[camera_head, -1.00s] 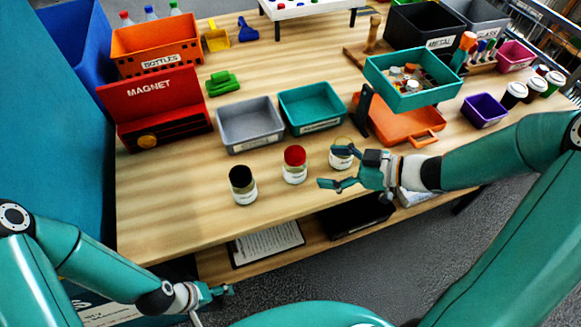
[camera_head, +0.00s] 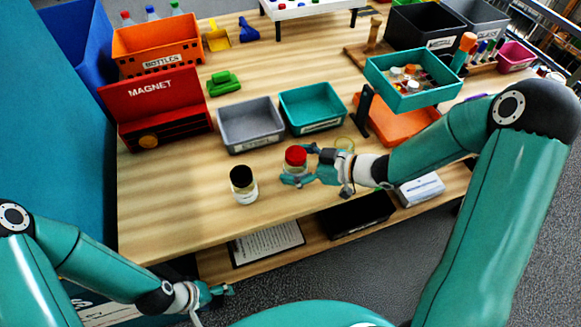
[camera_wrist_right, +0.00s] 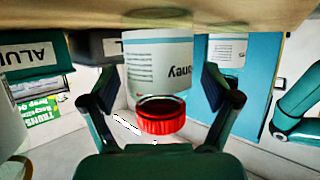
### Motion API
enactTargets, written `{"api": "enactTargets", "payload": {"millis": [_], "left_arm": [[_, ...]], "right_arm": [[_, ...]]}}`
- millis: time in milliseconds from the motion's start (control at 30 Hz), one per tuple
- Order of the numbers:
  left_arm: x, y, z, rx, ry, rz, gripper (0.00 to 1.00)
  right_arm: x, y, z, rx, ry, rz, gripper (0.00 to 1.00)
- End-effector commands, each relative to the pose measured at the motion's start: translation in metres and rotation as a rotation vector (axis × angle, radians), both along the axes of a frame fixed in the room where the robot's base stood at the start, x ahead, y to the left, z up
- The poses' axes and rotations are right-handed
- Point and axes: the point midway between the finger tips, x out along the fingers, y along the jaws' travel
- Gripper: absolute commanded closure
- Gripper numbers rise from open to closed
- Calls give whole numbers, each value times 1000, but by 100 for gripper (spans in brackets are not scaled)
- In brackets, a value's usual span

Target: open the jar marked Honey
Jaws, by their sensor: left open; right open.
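The jar with a red lid (camera_head: 296,157) stands upright on the table, partly hidden by my right gripper (camera_head: 299,166). In the right wrist view, which is upside down, its white label (camera_wrist_right: 150,60) shows letters ending in "ney". My right gripper (camera_wrist_right: 160,88) is open, with one finger on each side of this jar. The fingers look apart from it. A black-lidded jar (camera_head: 243,184) stands to its left. A third jar with a pale yellowish lid (camera_head: 345,143) is mostly hidden behind my right gripper. My left gripper (camera_head: 222,291) is open and empty, low at the table's front left.
A grey bin (camera_head: 251,141) and a teal bin (camera_head: 311,122) stand behind the jars. A red magnet box (camera_head: 150,125) is at the left. An orange tray (camera_head: 400,124) lies behind my right arm. The table left of the black-lidded jar is clear.

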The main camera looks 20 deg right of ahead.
Motion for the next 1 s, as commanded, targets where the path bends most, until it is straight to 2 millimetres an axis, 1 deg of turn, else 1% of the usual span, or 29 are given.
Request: {"api": "enactTargets", "payload": {"millis": [67, 100, 367, 400, 500, 767, 867, 1000], "left_arm": [[0, 0, 0, 0, 0, 0, 26], [0, 0, 0, 0, 0, 0, 26], [0, 0, 0, 0, 0, 0, 26], [0, 0, 0, 0, 0, 0, 26], [0, 0, 0, 0, 0, 0, 26], [0, 0, 0, 0, 0, 0, 26], [0, 0, 0, 0, 0, 0, 26], [0, 0, 2, 0, 0, 0, 26]], "right_arm": [[0, 0, 0, 1, 1, 0, 12], [0, 0, 0, 1, 1, 0, 19], [0, 0, 0, 1, 1, 0, 62], [0, 0, 0, 1, 1, 0, 69], [0, -1, 0, 0, 0, 0, 83], [0, -1, 1, 0, 0, 0, 83], [0, -1, 5, 0, -1, 0, 83], [0, 0, 17, -1, -4, 0, 83]]}}
